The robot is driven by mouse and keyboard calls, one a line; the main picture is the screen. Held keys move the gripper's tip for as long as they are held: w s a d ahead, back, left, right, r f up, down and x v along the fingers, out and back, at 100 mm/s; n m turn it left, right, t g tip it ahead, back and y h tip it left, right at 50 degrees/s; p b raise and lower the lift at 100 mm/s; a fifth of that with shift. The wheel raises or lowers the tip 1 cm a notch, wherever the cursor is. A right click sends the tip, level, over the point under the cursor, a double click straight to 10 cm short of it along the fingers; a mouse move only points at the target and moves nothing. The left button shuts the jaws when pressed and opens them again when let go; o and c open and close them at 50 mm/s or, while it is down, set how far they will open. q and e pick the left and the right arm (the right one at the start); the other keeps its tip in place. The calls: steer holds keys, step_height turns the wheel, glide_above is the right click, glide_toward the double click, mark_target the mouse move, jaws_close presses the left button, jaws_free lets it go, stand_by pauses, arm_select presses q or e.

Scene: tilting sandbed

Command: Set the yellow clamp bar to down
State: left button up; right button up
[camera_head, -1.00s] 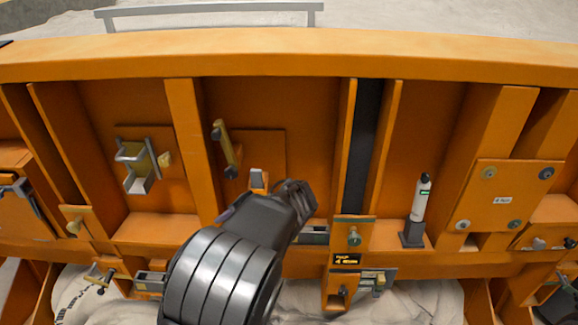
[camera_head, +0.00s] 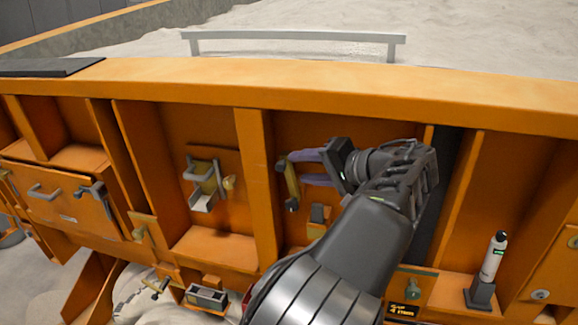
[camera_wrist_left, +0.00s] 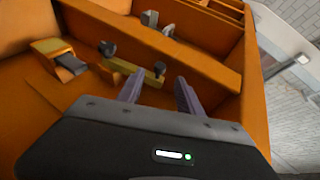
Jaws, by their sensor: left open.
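The yellow clamp bar (camera_head: 291,183) is a short upright bar with dark end fittings on the orange panel, left of my left gripper. It also shows in the left wrist view (camera_wrist_left: 136,68), just beyond the fingertips. My left gripper (camera_head: 302,167) is open, with two purple-grey fingers pointing left at the bar. In the left wrist view the fingers (camera_wrist_left: 157,88) stand apart with nothing between them. The fingertips are close to the bar; I cannot tell whether they touch it. My right gripper is not in view.
A metal bracket latch (camera_head: 203,185) is in the bay to the left, beyond an orange rib (camera_head: 256,185). A small grey block on a yellow base (camera_head: 317,220) sits below the bar. A white cylinder on a stand (camera_head: 492,262) is at the right.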

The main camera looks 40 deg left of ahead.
mark_target(284, 168)
arm_select(q)
steer(key=p+x, duration=0.1)
steer(key=x, duration=0.4)
steer(key=shift+a+f, duration=0.1)
steer(key=shift+a, duration=0.2)
steer(key=shift+c, duration=0.5)
jaws_close()
stand_by(0.6)
